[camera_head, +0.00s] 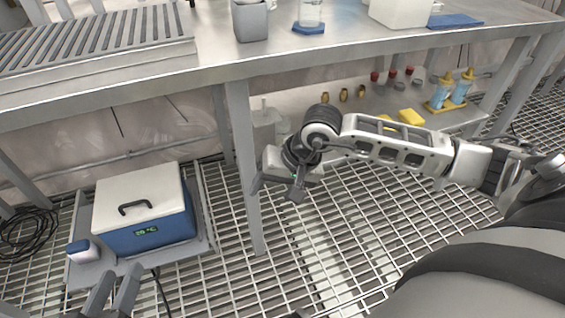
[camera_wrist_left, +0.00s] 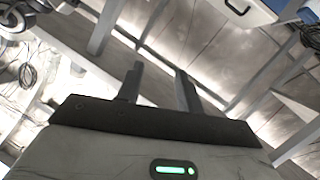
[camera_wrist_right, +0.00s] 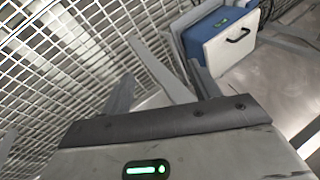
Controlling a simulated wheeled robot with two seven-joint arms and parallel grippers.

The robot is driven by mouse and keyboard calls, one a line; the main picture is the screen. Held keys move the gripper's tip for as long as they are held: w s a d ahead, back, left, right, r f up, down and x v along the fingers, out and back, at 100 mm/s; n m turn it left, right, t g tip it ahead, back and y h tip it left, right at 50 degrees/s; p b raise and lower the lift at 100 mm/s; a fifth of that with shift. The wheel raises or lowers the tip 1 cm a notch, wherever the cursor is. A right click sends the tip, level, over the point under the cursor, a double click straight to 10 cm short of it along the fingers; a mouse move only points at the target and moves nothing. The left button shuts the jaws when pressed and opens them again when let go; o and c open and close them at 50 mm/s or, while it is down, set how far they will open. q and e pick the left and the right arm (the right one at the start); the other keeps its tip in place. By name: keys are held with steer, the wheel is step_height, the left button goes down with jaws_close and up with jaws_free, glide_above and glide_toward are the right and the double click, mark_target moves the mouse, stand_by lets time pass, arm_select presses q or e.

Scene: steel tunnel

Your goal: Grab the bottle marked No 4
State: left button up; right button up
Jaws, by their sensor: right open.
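No marking reading No 4 is legible in any view. Two blue bottles with yellow tops (camera_head: 441,91) stand in a yellow holder on the lower shelf at the right in the head view. A clear vessel (camera_head: 311,12) stands on a blue mat on the bench top. My right gripper (camera_head: 277,190) is open and empty above the grating, in front of the bench leg; its parted fingers show in the right wrist view (camera_wrist_right: 160,72). My left gripper (camera_head: 118,284) is at the bottom left, open and empty, with its fingers apart in the left wrist view (camera_wrist_left: 162,75).
A blue cooler box with a white lid (camera_head: 140,205) stands on a low platform, a blue-topped jar (camera_head: 83,251) beside it. The steel bench (camera_head: 200,72) and its leg (camera_head: 247,165) are obstacles. The lower shelf (camera_head: 300,97) carries small items and yellow blocks. Cables lie far left.

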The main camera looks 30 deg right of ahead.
mark_target(283, 136)
steer(key=w+d+n+t+h+b, duration=0.1)
steer(key=w+d+n+h+b, duration=0.2)
steer(key=d, duration=0.6)
steer(key=shift+h, duration=0.8)
steer(key=w, duration=0.2)
steer(key=w+d, duration=0.1)
steer(key=w, duration=0.2)
steer(key=w+d, duration=0.1)
steer(key=w, duration=0.2)
steer(key=shift+w+d+f, duration=0.15)
steer(key=shift+w, duration=0.1)
steer(key=shift+w+b, duration=0.35)
steer(key=w, duration=0.1)
steer(key=w+b, duration=0.1)
steer(key=shift+w+d+f, duration=0.15)
steer(key=shift+w+d, duration=0.15)
steer(key=shift+b+x, duration=0.4)
steer(key=shift+x, duration=0.9)
arm_select(q)
steer(key=shift+w+d+r+t+h, duration=0.3)
steer(key=shift+r+t+h, duration=0.2)
steer(key=shift+t+h, duration=0.1)
steer(key=shift+w+d+r+t+h, duration=0.15)
steer(key=shift+w+r+t+h, duration=0.1)
steer(key=shift+r+t+h, duration=0.3)
arm_select(e)
steer(key=shift+s, duration=0.15)
steer(key=c, duration=1.1)
